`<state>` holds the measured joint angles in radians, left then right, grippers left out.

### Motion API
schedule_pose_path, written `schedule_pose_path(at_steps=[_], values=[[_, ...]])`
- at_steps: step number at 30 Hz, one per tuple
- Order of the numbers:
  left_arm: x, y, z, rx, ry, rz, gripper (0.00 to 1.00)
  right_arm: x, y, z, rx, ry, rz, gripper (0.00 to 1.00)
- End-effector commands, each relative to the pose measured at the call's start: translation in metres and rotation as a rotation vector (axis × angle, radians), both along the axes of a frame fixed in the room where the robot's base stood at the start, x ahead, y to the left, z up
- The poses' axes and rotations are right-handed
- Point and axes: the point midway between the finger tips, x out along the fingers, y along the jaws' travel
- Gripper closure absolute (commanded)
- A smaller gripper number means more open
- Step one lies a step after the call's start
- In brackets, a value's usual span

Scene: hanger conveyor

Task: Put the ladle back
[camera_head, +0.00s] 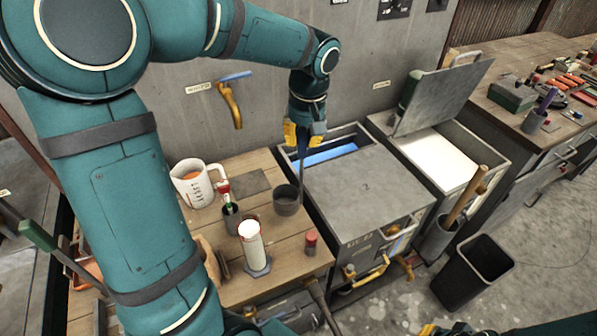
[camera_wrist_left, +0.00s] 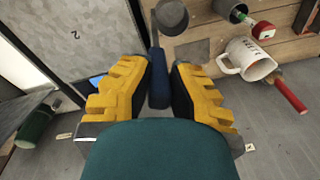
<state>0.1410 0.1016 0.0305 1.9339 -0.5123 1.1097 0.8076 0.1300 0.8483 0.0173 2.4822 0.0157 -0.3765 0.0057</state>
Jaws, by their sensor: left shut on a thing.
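The ladle has a dark grey cup-shaped bowl (camera_head: 287,201) and a thin upright handle. Its bowl also shows at the top of the left wrist view (camera_wrist_left: 171,16). My left gripper (camera_head: 303,140) is shut on the top of the handle, beside the open blue-lined tank. In the left wrist view the dark blue grip (camera_wrist_left: 158,82) is between the yellow fingers. The bowl hangs low over the right side of the wooden table; I cannot tell whether it touches. Yellow parts at the bottom edge of the head view may be my right gripper (camera_head: 446,330); its fingertips are not clear.
The wooden table (camera_head: 238,170) holds a white mug (camera_head: 196,183), a white cylinder (camera_head: 252,245) and a red-capped bottle (camera_head: 311,242). A grey tank (camera_head: 365,190) stands right of it. A black bin (camera_head: 472,272) is on the floor.

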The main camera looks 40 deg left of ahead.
Motion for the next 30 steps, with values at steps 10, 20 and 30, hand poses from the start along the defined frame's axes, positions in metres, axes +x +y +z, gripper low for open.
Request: schedule_pose_path(at_steps=[10,20,30], values=[[0.0,0.0,-0.044,0.0,0.001,0.0,1.0,0.0,0.0,-0.007,-0.001,0.0,0.0,1.0],[0.0,0.0,-0.057,0.0,-0.002,0.0,1.0,0.0,0.0,-0.008,-0.001,0.001,0.001,1.0],[0.0,0.0,-0.059,0.0,-0.001,0.0,0.61,-0.001,0.0,-0.01,-0.001,0.003,0.002,1.0]])
